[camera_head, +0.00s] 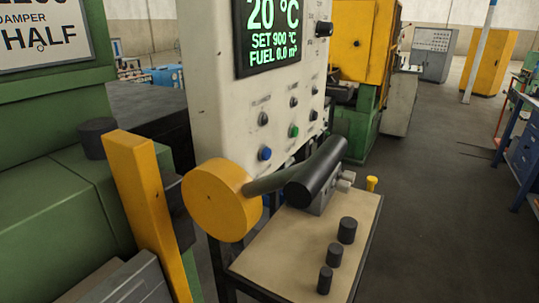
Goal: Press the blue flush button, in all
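The blue button (265,153) sits low on the white control panel (215,100), at the left of its lower row of controls. Nothing covers it in the head view. A green button (293,131) is up and to the right of it, with dark knobs around. The panel display (268,30) reads 20 °C, SET 900 °C, FUEL 0.0 m³. I see neither of my grippers in the head view.
Below the blue button, a yellow disc (222,200) carries a lever with a thick black grip (317,170). A yellow upright bar (148,210) stands at left. A small table (285,255) holds several black cylinders. Open floor (440,200) lies right.

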